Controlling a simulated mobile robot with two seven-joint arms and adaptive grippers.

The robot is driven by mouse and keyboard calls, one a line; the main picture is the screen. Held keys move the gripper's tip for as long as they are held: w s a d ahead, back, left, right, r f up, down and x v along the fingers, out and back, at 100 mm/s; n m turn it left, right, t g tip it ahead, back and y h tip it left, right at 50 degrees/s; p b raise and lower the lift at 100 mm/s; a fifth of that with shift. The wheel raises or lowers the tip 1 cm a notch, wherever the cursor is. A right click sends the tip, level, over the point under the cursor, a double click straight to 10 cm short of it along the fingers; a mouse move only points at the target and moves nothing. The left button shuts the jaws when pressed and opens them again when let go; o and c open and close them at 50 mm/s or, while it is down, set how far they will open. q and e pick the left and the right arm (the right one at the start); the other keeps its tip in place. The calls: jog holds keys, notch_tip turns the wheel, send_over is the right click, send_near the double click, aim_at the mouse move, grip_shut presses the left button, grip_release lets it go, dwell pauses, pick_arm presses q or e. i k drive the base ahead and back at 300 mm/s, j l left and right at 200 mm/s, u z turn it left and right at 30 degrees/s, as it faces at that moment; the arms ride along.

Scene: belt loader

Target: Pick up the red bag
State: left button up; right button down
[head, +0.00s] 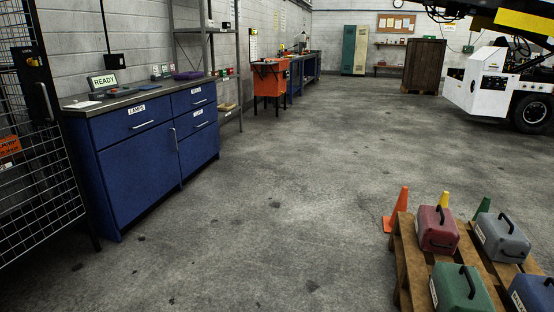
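The red bag (437,229), a boxy case with a black handle on top, sits upright on a wooden pallet (403,262) at the lower right of the head view. A grey bag (503,238) stands to its right. A green bag (461,288) is in front of it, and a blue bag (533,294) is at the bottom right corner, partly cut off by the frame. Neither of my grippers shows in the head view.
An orange cone (397,210) stands behind the pallet's left corner, with yellow and green cones nearby. A blue cabinet (150,150) lines the left wall. A white vehicle (486,85) is at the back right. The middle floor is clear.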

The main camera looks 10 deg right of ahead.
aim_at(437, 231)
jog(key=i+z, duration=0.3)
jog(key=z, duration=0.15)
jog(key=i+j+z, duration=0.25)
jog(key=z, duration=0.2)
jog(key=i+j+z, duration=0.25)
jog(key=z, duration=0.2)
jog(key=i+j+z, duration=0.15)
jog(key=z, duration=0.25)
jog(key=i+j+z, duration=0.15)
jog(key=z, duration=0.3)
jog(key=j+z, duration=0.4)
jog(key=i, duration=0.05)
